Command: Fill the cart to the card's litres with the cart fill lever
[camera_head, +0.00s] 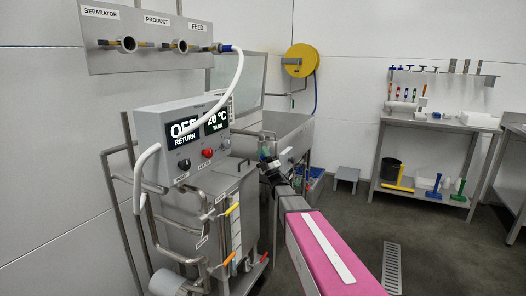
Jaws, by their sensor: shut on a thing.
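The steel cart (185,240) stands left of centre, with a grey control box (165,140) on top. Its displays read OFF, RETURN and 20 °C, TANK. A vertical sight gauge (236,232) is on its front; its level is too small to read. A yellow-handled lever (231,209) and an orange-handled lever (229,259) sit beside the gauge; their labels are unreadable. My gripper (268,163) is right of the control box, before the steel basin. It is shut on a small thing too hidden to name. I cannot make out a card with litres.
A wall panel (145,45) reads SEPARATOR, PRODUCT, FEED; a white hose (237,80) hangs from it. A steel basin (298,135) and yellow hose reel (300,60) are behind. A steel table (425,192) stands right. A floor drain (392,268) lies in open floor.

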